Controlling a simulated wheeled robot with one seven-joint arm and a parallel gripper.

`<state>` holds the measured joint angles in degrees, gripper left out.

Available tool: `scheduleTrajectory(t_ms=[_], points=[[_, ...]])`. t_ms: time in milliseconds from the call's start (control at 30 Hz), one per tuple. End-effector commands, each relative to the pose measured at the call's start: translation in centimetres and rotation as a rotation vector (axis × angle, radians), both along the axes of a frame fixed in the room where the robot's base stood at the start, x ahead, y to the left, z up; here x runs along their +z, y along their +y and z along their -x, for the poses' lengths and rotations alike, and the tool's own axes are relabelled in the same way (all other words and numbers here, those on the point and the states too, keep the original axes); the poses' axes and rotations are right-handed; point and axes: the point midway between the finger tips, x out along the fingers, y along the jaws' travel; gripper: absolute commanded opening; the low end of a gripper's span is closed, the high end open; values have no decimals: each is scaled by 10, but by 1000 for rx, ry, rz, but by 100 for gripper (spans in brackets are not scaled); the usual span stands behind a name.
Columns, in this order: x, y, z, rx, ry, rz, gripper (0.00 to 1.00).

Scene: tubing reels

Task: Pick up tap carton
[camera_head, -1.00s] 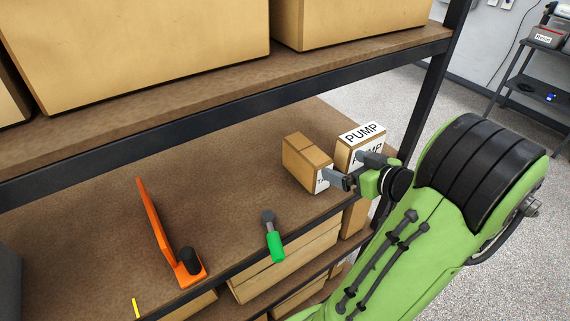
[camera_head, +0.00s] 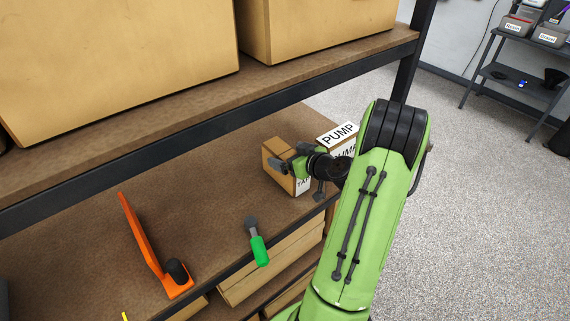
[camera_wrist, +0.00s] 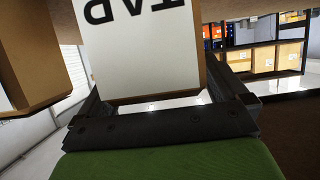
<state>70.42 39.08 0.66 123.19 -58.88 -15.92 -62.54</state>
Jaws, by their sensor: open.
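The tap carton (camera_head: 272,156) is a small brown box with a white label, standing on the middle shelf near its right end. In the wrist view its white label face (camera_wrist: 140,55), reading TAP upside down, fills the upper middle. My gripper (camera_head: 285,170) is open, with its fingers at the carton's front in the head view. In the wrist view the two fingers lie at either side of the carton's near end. My gripper and wrist hide part of the carton in the head view. Whether the fingers touch it, I cannot tell.
The pump carton (camera_head: 338,134) stands close to the right of the tap carton, partly hidden by my wrist. An orange bracket (camera_head: 146,245) and a green-handled tool (camera_head: 258,248) lie to the left. The upper shelf (camera_head: 300,70) with large boxes runs above.

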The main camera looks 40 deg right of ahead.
Motion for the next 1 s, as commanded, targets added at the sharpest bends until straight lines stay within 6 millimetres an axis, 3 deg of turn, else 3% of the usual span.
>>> scheduleTrajectory(t_ms=[67, 700, 900, 1000], points=[[0, 0, 0, 0, 0, 0, 100], [0, 0, 1, 1, 0, 0, 3], [1, 0, 0, 1, -3, 1, 3], [12, 0, 0, 1, -4, 6, 3]])
